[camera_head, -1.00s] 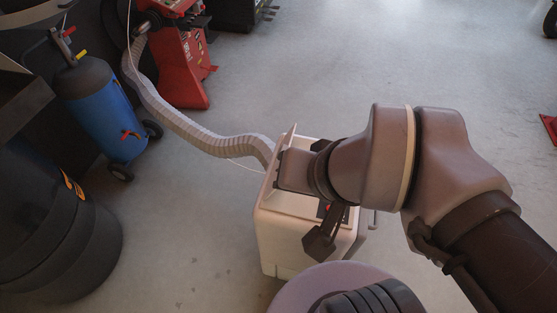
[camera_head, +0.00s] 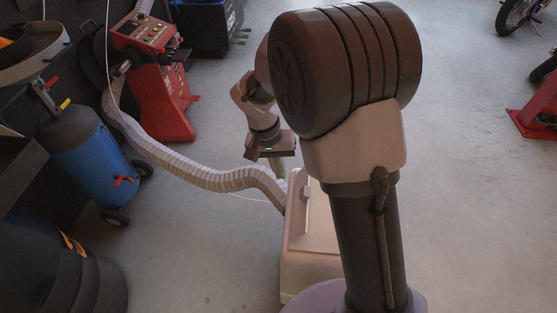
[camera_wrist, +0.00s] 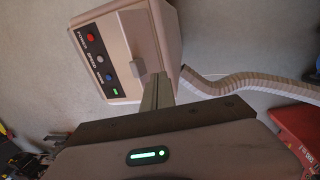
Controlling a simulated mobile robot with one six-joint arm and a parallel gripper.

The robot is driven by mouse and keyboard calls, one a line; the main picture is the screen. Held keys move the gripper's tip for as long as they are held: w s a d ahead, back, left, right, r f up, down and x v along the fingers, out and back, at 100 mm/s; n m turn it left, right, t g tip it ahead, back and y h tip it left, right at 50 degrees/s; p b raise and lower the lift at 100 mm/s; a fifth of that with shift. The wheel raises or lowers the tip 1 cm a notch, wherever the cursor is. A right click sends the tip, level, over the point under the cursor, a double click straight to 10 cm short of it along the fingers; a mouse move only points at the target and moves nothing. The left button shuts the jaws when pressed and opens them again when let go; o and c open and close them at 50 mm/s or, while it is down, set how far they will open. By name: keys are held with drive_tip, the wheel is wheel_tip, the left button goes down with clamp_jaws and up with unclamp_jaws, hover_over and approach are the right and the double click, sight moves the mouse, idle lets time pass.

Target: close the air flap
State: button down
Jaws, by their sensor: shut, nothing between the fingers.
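The beige box-shaped unit (camera_head: 305,272) stands on the floor beside my arm, partly hidden by it. Its flap (camera_head: 315,228) is a pale panel on top with a small raised block (camera_head: 306,192); it looks flat or nearly flat, but I cannot tell whether it is fully down. In the wrist view the unit (camera_wrist: 122,82) shows its button panel, and the block (camera_wrist: 148,65) stands out from the top. My gripper (camera_head: 278,168) is shut and empty, behind the unit's far end in the head view. Its fingers (camera_wrist: 158,92) also show in the wrist view, near the block; contact is unclear.
A ribbed white hose (camera_head: 190,175) runs from the unit toward a red machine (camera_head: 155,85). A blue tank on wheels (camera_head: 88,155) and dark drums (camera_head: 60,255) stand at left. A red lift part (camera_head: 535,110) is at right. The floor between is open.

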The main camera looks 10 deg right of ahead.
sight(300, 198)
drive_tip(key=s+d+f+b, duration=0.1)
drive_tip(key=d+f+b, duration=0.2)
drive_tip(key=f, duration=0.4)
drive_tip(key=shift+s+d+f, duration=0.15)
drive_tip(key=shift+s+d, duration=0.05)
drive_tip(key=shift+d, duration=0.5)
drive_tip(key=shift+w+d, duration=0.1)
